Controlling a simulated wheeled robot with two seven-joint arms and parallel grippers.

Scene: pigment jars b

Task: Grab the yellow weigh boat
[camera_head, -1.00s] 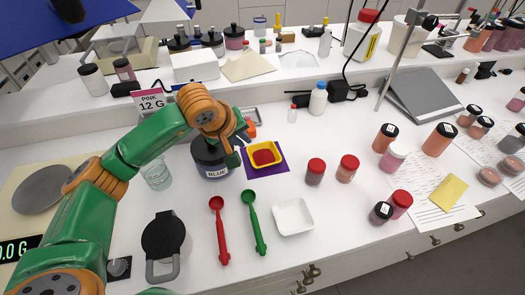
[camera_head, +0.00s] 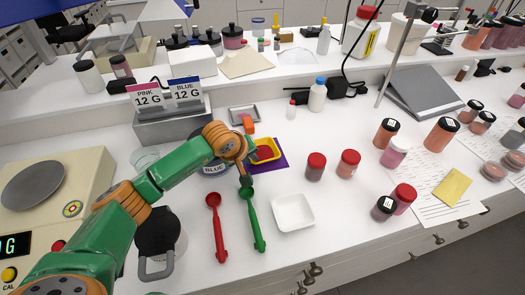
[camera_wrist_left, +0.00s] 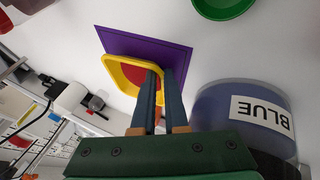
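The yellow weigh boat (camera_head: 267,149) holds red powder and stands on a purple mat (camera_head: 282,161). In the left wrist view the boat (camera_wrist_left: 117,75) shows just ahead of the fingers, near the mat's edge. My left gripper (camera_head: 249,171) is at the boat's near left side in the head view. In the wrist view its two dark fingers (camera_wrist_left: 160,95) stand a little apart, with part of the boat's yellow rim showing at the narrow gap. I cannot tell whether they touch it. My right gripper is not in view.
The BLUE jar (camera_wrist_left: 240,110) is close beside the left gripper. Green (camera_head: 253,217) and red (camera_head: 217,226) scoops and a white weigh boat (camera_head: 293,212) lie nearer. Red-capped jars (camera_head: 315,167) stand to the right. A grey tray (camera_head: 244,113) lies behind.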

